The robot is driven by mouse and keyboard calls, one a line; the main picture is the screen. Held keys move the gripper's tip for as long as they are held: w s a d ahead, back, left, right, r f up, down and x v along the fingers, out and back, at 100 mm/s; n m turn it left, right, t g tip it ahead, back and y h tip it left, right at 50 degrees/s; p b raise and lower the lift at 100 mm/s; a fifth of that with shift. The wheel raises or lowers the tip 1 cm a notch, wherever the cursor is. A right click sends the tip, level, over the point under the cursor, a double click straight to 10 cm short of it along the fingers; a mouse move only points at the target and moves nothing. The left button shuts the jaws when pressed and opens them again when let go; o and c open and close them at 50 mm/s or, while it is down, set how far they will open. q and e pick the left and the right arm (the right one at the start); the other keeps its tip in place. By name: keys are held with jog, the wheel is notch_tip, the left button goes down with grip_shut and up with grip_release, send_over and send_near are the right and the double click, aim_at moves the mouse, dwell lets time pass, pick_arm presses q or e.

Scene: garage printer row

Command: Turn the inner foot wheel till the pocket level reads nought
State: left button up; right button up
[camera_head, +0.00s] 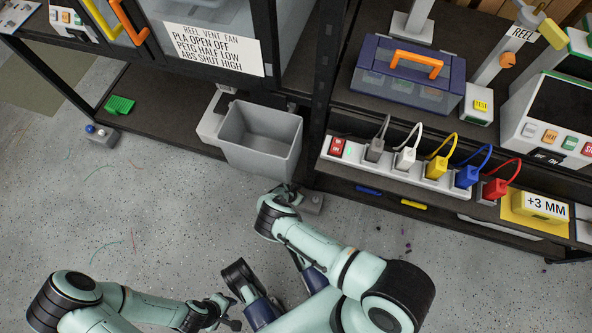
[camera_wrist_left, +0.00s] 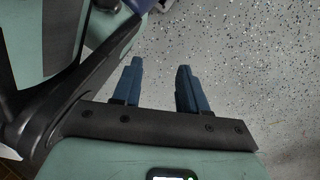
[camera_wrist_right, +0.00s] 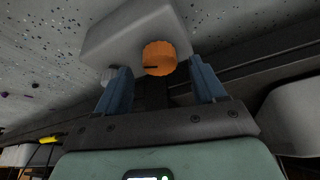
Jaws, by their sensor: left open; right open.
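The foot wheel is an orange ribbed knob (camera_wrist_right: 160,58) with a dark mark, on a grey foot block (camera_wrist_right: 135,35) in the right wrist view. My right gripper (camera_wrist_right: 163,78) is open around the line of the knob, one blue finger to each side; I cannot tell whether they touch it. In the head view the grey foot block (camera_head: 312,203) shows beside my right gripper (camera_head: 288,194), whose wrist hides the knob. My left gripper (camera_head: 234,311) is open and empty, low over the floor; its fingers show in the left wrist view (camera_wrist_left: 161,75). I cannot make out a pocket level.
A power strip (camera_head: 400,172) with coloured plugs runs along the rack shelf. Another grey foot block with a blue knob (camera_head: 90,128) stands at the left. The speckled floor (camera_head: 150,215) in between is mostly clear.

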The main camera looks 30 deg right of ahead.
jog(key=shift+x, duration=1)
pick_arm(q)
jog(key=shift+s+a+f+g, duration=0.1)
jog(key=shift+s+f+g, duration=0.1)
jog(key=shift+s, duration=0.25)
jog(key=shift+s+f+g, duration=0.1)
jog(key=shift+s+f, duration=0.05)
jog(key=shift+s, duration=0.3)
pick_arm(e)
jog(key=shift+r, duration=0.1)
jog(key=shift+c, duration=0.3)
jog(key=c, duration=1)
jog(key=shift+w+m+g+h, duration=0.1)
jog(key=shift+m+g, duration=0.25)
jog(key=shift+m, duration=0.65)
jog(key=shift+m+g+h, duration=0.1)
jog(key=shift+m+g, duration=0.3)
jog(key=shift+m, duration=0.6)
jog(key=shift+m+g+h, duration=0.1)
jog(key=shift+m+g, duration=0.25)
jog(key=shift+m, duration=0.65)
